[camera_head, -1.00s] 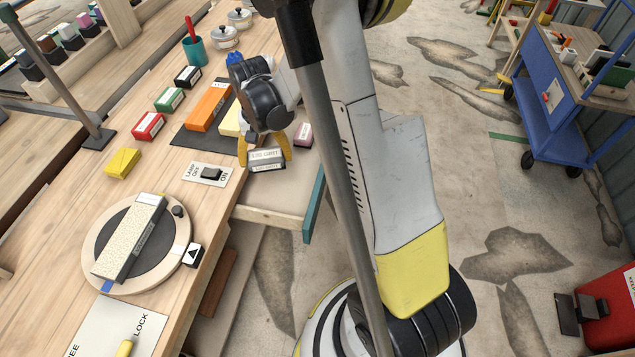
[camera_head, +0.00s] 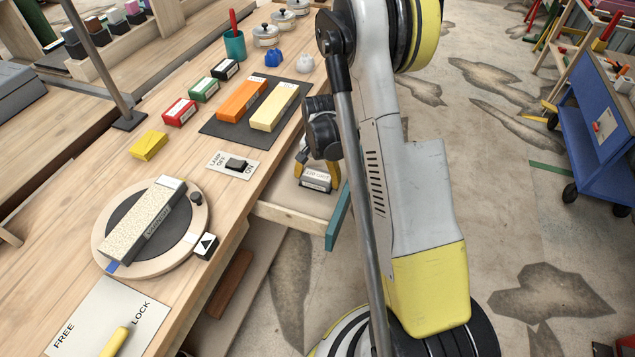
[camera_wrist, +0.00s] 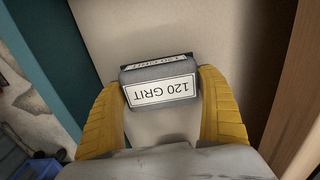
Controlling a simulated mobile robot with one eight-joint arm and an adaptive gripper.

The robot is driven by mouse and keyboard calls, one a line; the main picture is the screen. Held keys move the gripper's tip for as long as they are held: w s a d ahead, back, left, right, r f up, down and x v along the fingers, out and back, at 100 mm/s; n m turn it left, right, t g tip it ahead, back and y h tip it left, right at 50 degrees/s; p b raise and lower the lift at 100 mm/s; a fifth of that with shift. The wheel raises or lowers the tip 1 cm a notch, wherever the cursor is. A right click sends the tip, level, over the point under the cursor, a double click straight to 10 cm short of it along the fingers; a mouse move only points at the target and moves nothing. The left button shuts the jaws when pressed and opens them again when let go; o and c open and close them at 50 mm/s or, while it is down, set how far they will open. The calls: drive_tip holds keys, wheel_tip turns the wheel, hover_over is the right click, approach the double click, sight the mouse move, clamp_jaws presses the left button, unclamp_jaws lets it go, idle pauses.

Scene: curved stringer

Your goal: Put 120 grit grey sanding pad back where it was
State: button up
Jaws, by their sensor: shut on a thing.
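The grey sanding pad (camera_wrist: 160,82) has a white label reading "120 GRIT", upside down in the wrist view. My gripper (camera_wrist: 163,100) is shut on it, with one yellow finger on each side. In the head view my gripper (camera_head: 317,178) holds the grey pad (camera_head: 316,181) at the open drawer (camera_head: 290,217) below the bench's right edge. In the wrist view the pale drawer floor lies beyond the pad. I cannot tell whether the pad touches that floor. My arm hides part of the drawer in the head view.
The drawer has a teal front (camera_head: 338,215). On the bench stand a dark mat (camera_head: 222,124) with an orange and a cream block, red (camera_head: 180,112), green and black small blocks, a yellow block (camera_head: 148,146), a lamp switch (camera_head: 235,165) and a round turntable (camera_head: 187,222) bearing a speckled stone.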

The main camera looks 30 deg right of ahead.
drive_tip(key=shift+f, duration=0.25)
drive_tip(key=o, duration=1)
drive_tip(key=shift+o, duration=0.2)
wheel_tip(320, 180, up, 12)
drive_tip(key=p, duration=0.5)
wheel_tip(320, 180, up, 7)
drive_tip(key=n+t, duration=0.1)
drive_tip(key=n, duration=0.1)
hover_over(318, 176)
drive_tip(key=s+a, duration=0.1)
drive_tip(key=a, duration=0.2)
drive_tip(key=s+a+r+n+t, duration=0.3)
drive_tip(key=s+a+r+n, duration=0.1)
drive_tip(key=s+a+r, duration=0.2)
drive_tip(key=s+a+r+n+t, duration=0.3)
drive_tip(key=s+a+r, duration=0.3)
drive_tip(key=s+r, duration=0.2)
drive_tip(key=s+n, duration=0.1)
drive_tip(key=s, duration=0.1)
drive_tip(key=shift+s+a, duration=0.25)
drive_tip(key=shift+s, duration=0.05)
